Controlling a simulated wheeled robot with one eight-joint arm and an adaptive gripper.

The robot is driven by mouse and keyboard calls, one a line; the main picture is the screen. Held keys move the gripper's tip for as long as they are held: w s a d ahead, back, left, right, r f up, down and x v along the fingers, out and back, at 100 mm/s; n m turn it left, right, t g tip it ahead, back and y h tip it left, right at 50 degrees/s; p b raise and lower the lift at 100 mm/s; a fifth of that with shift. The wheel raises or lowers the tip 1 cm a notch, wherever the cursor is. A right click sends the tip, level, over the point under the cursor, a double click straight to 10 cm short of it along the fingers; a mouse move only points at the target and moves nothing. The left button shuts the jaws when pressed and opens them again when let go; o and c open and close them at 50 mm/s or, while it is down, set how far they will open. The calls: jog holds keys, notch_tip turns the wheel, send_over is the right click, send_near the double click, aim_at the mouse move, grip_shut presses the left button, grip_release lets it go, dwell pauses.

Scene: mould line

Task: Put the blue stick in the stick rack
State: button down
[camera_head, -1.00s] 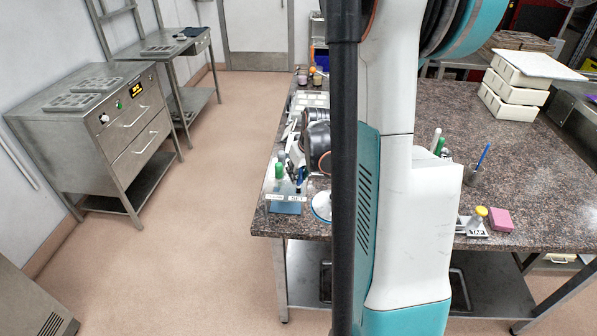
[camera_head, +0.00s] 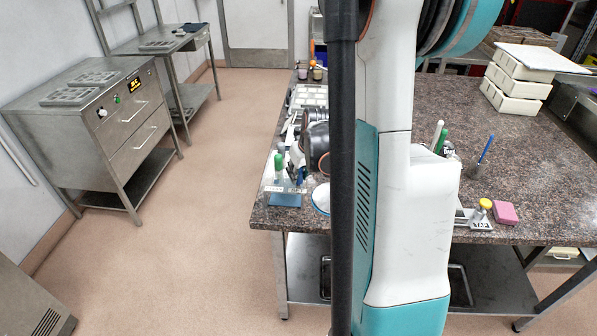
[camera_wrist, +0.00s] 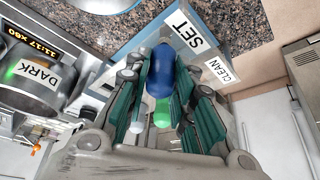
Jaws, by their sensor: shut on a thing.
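In the wrist view my gripper (camera_wrist: 158,95) is shut on the blue stick (camera_wrist: 160,68), whose rounded blue end shows between the fingers. The stick rack (camera_wrist: 140,42) is a blue-faced block with labels SET and CLEAN, right by the fingers. A green stick end (camera_wrist: 162,110) and a white one (camera_wrist: 137,127) show between and beside the fingers. In the head view the rack (camera_head: 286,200) stands at the table's near left corner, with a green-topped stick (camera_head: 279,166) and the blue stick (camera_head: 301,176) at it. Whether the blue stick is seated in a slot cannot be told.
A metal container labelled DARK (camera_wrist: 38,78) is close left in the wrist view. My arm hides the table's middle.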

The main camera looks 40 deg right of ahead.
jog(key=c, duration=1.3)
grip_release()
jog(key=o, duration=0.4)
jog(key=shift+r, duration=0.1)
jog(key=shift+r+p, duration=2.4)
jog(key=shift+r, duration=1.05)
